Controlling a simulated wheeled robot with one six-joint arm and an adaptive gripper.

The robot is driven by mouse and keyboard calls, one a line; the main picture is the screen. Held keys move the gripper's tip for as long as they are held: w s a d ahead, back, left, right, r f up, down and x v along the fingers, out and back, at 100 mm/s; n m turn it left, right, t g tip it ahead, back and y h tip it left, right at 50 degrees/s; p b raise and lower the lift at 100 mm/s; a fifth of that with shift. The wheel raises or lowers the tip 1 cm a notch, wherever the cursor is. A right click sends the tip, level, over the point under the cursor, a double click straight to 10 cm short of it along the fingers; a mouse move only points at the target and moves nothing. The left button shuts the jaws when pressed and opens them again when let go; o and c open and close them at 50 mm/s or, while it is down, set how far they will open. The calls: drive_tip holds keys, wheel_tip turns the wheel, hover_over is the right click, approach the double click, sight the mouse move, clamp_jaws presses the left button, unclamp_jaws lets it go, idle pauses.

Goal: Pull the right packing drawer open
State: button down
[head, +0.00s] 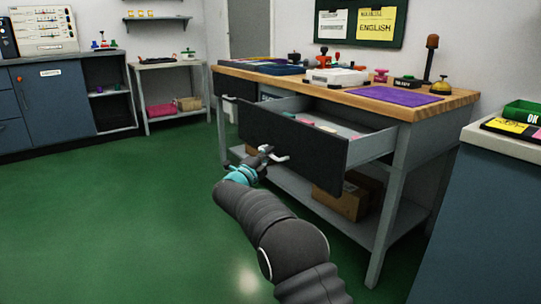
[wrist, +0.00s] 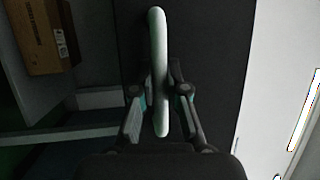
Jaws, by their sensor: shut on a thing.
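The right packing drawer (head: 291,135) has a dark front and stands pulled out from under the wooden bench top, with small items visible inside. Its pale bar handle (head: 277,156) is on the front. My gripper (head: 262,157) is at the handle. In the wrist view the handle (wrist: 159,60) stands lengthwise between the two fingers of my gripper (wrist: 160,92), which are shut on it. The dark drawer front (wrist: 210,50) fills the background there. The left drawer (head: 238,84) is partly hidden behind the right one.
The bench (head: 452,101) carries a purple mat (head: 400,95), a white device and several small tools. Cardboard boxes (head: 342,201) lie on its lower shelf. A blue cabinet (head: 480,205) stands close at right. The green floor (head: 120,210) at left is clear.

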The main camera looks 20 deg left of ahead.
drive_tip(key=c, duration=1.2)
unclamp_jaws()
drive_tip(key=v, duration=1.2)
